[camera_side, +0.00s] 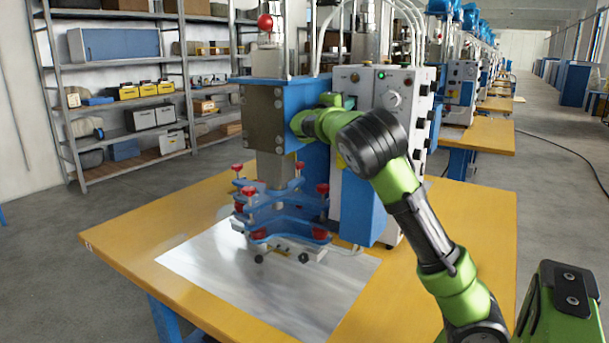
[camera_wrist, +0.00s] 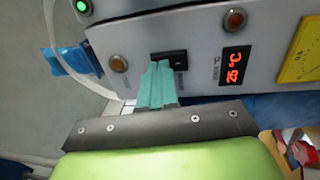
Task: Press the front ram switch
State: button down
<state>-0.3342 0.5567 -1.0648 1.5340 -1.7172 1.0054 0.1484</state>
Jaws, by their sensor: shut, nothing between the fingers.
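In the wrist view, a small black rocker switch (camera_wrist: 170,61) is set in a light grey control panel (camera_wrist: 200,42). It may be the front ram switch, but its label is too small to read. My gripper (camera_wrist: 158,68) has two teal fingers, shut together and empty. Their tips overlap the switch's lower left part; I cannot tell whether they touch it.
Amber lamps (camera_wrist: 118,63) (camera_wrist: 235,19), a green lamp (camera_wrist: 83,6), a red display (camera_wrist: 236,66) and a yellow meter (camera_wrist: 301,50) surround the switch. Blue clamp plates with red knobs (camera_side: 290,208) stand below the press head over a metal sheet (camera_side: 215,267) on the yellow table (camera_side: 130,228).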

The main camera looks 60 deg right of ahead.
jog(key=shift+d, duration=0.4)
jog(key=shift+d+r, duration=0.2)
jog(key=shift+d, duration=0.05)
jog(key=shift+a, duration=0.1)
jog(key=a+r, duration=0.1)
jog(key=a, duration=1.3)
jog(key=shift+r, duration=0.25)
jog(key=shift+f, duration=0.1)
